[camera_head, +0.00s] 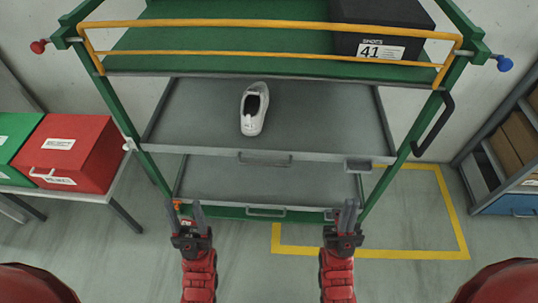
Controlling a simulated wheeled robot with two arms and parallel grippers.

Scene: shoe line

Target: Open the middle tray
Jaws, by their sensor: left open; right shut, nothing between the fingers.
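The cart (159,172) has a green top shelf and two grey trays below it. The middle tray (325,120) has a white shoe (254,108) on it, and a handle (265,161) at the middle of its front edge. The lower tray (270,181) lies beneath, with its own front handle (266,212). My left gripper (184,208) is open and empty, at the lower left in front of the cart. My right gripper (348,206) is shut and empty, at the lower right in front of it. Both look apart from the middle tray's handle.
A black shoe box (379,30) marked 41 stands on the top shelf behind a yellow rail (270,56). Red (70,152) and green (14,134) boxes sit on a left side table. A shelf unit (505,150) stands at right. Yellow-marked floor is clear.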

